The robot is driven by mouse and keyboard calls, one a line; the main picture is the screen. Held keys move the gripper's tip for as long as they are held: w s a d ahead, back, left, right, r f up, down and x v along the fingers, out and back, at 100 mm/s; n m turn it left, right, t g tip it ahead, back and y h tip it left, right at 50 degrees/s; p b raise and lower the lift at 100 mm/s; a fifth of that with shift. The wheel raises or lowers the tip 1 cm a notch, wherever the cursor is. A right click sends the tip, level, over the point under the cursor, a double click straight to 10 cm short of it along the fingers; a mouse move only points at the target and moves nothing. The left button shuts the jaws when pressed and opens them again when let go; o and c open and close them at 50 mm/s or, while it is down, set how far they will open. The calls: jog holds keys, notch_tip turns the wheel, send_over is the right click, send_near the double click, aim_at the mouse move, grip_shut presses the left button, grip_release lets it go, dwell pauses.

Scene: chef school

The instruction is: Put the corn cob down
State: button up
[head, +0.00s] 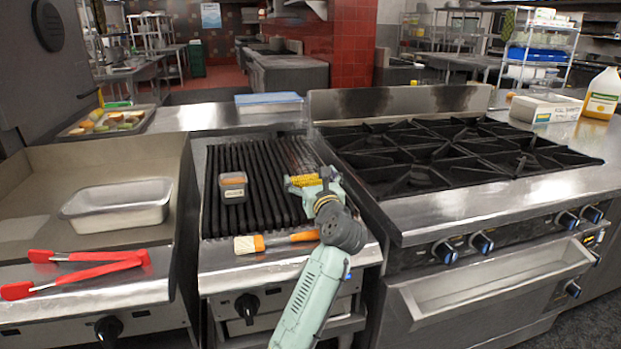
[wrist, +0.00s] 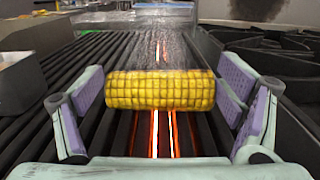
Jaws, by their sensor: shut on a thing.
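The yellow corn cob (head: 303,181) is at the right part of the black-barred grill in the head view. In the wrist view the corn cob (wrist: 160,90) lies crosswise between the two purple-padded fingers. My gripper (head: 316,187) is shut on it, with one finger at each end; it also shows in the wrist view (wrist: 162,97). The grill bars (wrist: 95,130) are right below the cob, with orange-red glowing strips between them. I cannot tell whether the cob touches the bars.
A brush (head: 275,241) lies along the grill's front ledge. A metal pan (head: 118,205) and red tongs (head: 85,265) are at left. The burner stove (head: 450,155) is at right. Grill bars between container and cob are clear.

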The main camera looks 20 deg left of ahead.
jog(key=shift+f, duration=0.15)
jog(key=o, duration=1.2)
jog(key=shift+r, duration=0.25)
jog(key=b+v, duration=0.2)
jog(key=v, duration=1)
jog(key=shift+f+b, duration=0.1)
jog(key=shift+b, duration=0.3)
